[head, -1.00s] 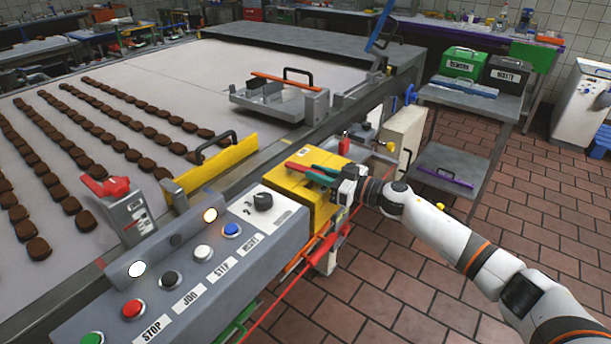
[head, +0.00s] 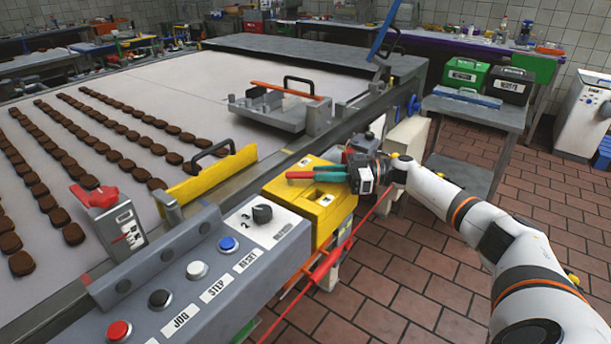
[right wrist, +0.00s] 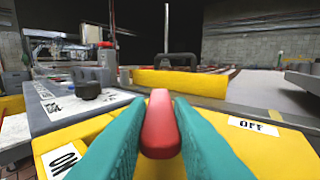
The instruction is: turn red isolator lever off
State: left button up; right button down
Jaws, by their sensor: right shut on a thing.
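The red isolator lever (head: 300,174) is on a yellow switch box (head: 322,215) at the end of the grey control panel. My right gripper (head: 318,172), with teal fingers, is shut on the lever. In the right wrist view the red lever (right wrist: 160,125) stands between the two teal fingers (right wrist: 160,140). The ON label (right wrist: 63,160) is at the lower left of the box top and the OFF label (right wrist: 253,126) at the right. The lever lies between these labels. Its lower part is hidden by the fingers. My left gripper is not in view.
The control panel (head: 190,300) has several buttons and a black rotary knob (head: 262,213). A yellow guard (head: 207,174) and a grey block with a red handle (head: 100,192) edge the conveyor (head: 180,80), which carries rows of brown biscuits. A grey trolley (head: 475,112) stands behind my arm.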

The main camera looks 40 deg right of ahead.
dwell(0.3)
jog(key=c, duration=1.3)
grip_release()
jog(key=shift+d, duration=0.1)
jog(key=b+v, duration=0.2)
jog(key=v, duration=1)
jog(key=shift+f, duration=0.1)
jog(key=shift+c, duration=0.2)
